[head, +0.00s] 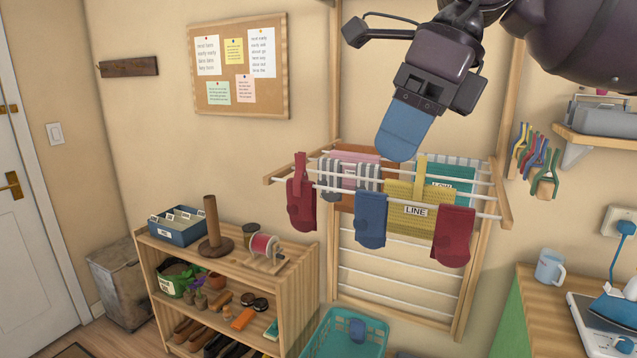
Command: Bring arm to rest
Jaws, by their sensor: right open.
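My right gripper (411,112) hangs down from the upper right, in front of the wall and above the drying rack (504,200). It is open. A rounded, flat blue piece extends from its dark end, and I cannot tell whether this is part of the gripper or a cloth. Its lower tip overlaps the rack's back edge in the picture, and I cannot judge the gap. My right arm (580,40) fills the top right corner. My left gripper and arm are not in view.
The rack holds red socks (454,237), a blue sock (371,220) and a yellow cloth (432,222) labelled LINE. Below are a teal basket (372,347) and a wooden shelf (285,262). At right are a wall shelf (607,146), hanging clips (545,185) and a table (540,310) with a mug (549,267).

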